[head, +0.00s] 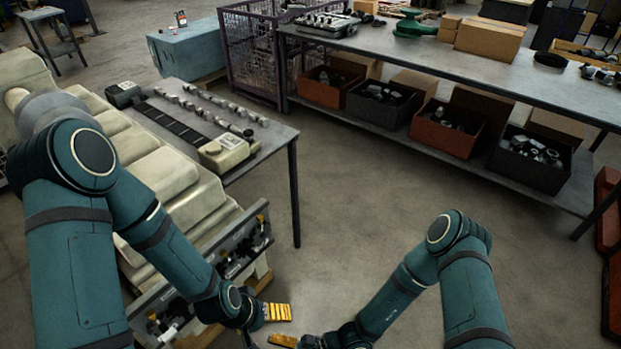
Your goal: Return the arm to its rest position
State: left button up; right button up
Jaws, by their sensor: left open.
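My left arm reaches down from the left, along the side of a large cream engine (172,182). My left gripper (277,312) is at the lower middle, just right of the engine's lower side, with a yellow ribbed finger pad showing. It is open, and I see nothing held in it. My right arm is bent and comes in from the lower right. My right gripper (284,341) is at the bottom edge, close below the left one. Only a yellow pad and part of its body show, so its opening is hidden.
A grey table (278,131) with shafts and a pale box (224,150) stands beyond the engine. A long workbench (440,62) runs across the back right, with several bins of parts on its lower shelf. Open floor (360,185) lies between. A red object (609,225) stands at the right edge.

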jog(key=s+d+f+n+h, duration=0.1)
jog(key=s+d+n+h, duration=0.2)
jog(key=d+n+h, duration=1.1)
jog(key=w+d+r+m+t+y, duration=0.2)
jog(key=w+d+m+t+y, duration=0.15)
jog(key=d, duration=0.35)
jog(key=w+a+f+n+t+b, duration=0.1)
jog(key=w+f+b, duration=0.4)
jog(key=b, duration=0.5)
jog(key=shift+w+a+n+t, duration=0.35)
jog(key=shift+w+a+n, duration=0.1)
jog(key=shift+w+a, duration=0.45)
